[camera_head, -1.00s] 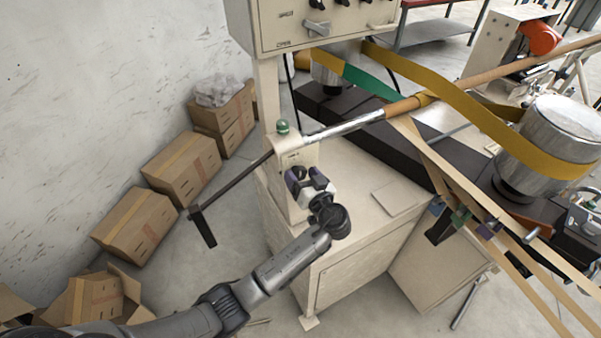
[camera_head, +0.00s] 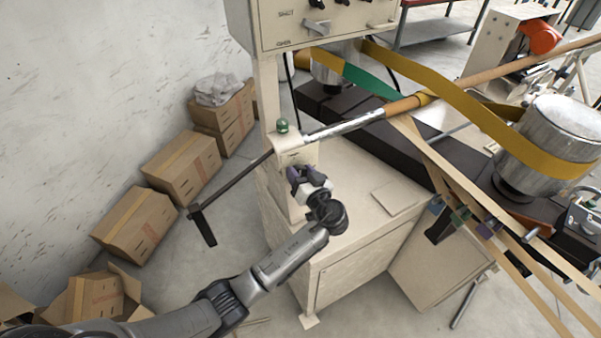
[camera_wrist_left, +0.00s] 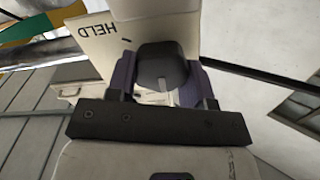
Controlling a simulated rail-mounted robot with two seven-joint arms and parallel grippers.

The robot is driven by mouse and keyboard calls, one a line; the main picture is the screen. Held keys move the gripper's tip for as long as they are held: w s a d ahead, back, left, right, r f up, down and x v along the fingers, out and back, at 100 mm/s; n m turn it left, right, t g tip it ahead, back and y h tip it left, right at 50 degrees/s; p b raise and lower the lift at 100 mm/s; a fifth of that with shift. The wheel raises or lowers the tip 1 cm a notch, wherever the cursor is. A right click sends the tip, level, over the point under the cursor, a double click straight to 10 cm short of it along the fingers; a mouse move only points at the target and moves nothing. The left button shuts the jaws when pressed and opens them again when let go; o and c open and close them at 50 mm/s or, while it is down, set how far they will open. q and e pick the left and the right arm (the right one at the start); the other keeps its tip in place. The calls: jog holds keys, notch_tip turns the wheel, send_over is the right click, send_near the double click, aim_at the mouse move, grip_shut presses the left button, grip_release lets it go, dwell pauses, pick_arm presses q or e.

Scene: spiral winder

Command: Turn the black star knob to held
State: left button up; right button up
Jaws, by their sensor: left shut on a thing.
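The black star knob (camera_wrist_left: 162,66) sits between the two purple-sided fingers of my left gripper (camera_wrist_left: 164,82) in the left wrist view. The fingers are shut on it from both sides. The plate behind it (camera_wrist_left: 140,18) carries the word HELD, upside down in this view, with a short dark mark beside it. In the head view, my left gripper (camera_head: 306,174) is against the front of the cream post, below the green dome. The knob is mostly hidden there by the gripper. Where the knob points cannot be told. My right gripper is in neither view.
A dark crank bar (camera_head: 232,180) with a hanging handle extends left from the post. A long shaft (camera_head: 345,126) runs right above the cream cabinet (camera_head: 350,255). Cardboard boxes (camera_head: 180,165) line the wall. A control box (camera_head: 320,25) hangs above.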

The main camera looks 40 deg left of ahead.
pick_arm(q)
jog(key=shift+m, duration=0.3)
jog(key=shift+r+m+p, duration=0.1)
jog(key=shift+m+p, duration=0.5)
jog(key=shift+m, duration=0.4)
jog(key=m+p, duration=0.2)
jog(key=m, duration=0.2)
jog(key=shift+w+m, duration=0.15)
jog(key=shift+m, duration=0.15)
jog(key=m+p, duration=0.2)
jog(key=m, duration=0.1)
jog(key=m+p, duration=0.2)
jog(key=m, duration=0.1)
jog(key=shift+d+f, duration=0.1)
jog(key=shift+f, duration=0.1)
jog(key=m+p, duration=0.2)
jog(key=m, duration=0.1)
jog(key=m+p, duration=0.2)
jog(key=m, duration=0.1)
jog(key=shift+f+m, duration=0.2)
jog(key=shift+m, duration=0.1)
jog(key=m+p, duration=0.2)
jog(key=m, duration=0.1)
jog(key=shift+f, duration=0.15)
jog(key=shift+f+m, duration=0.1)
jog(key=shift+m, duration=0.2)
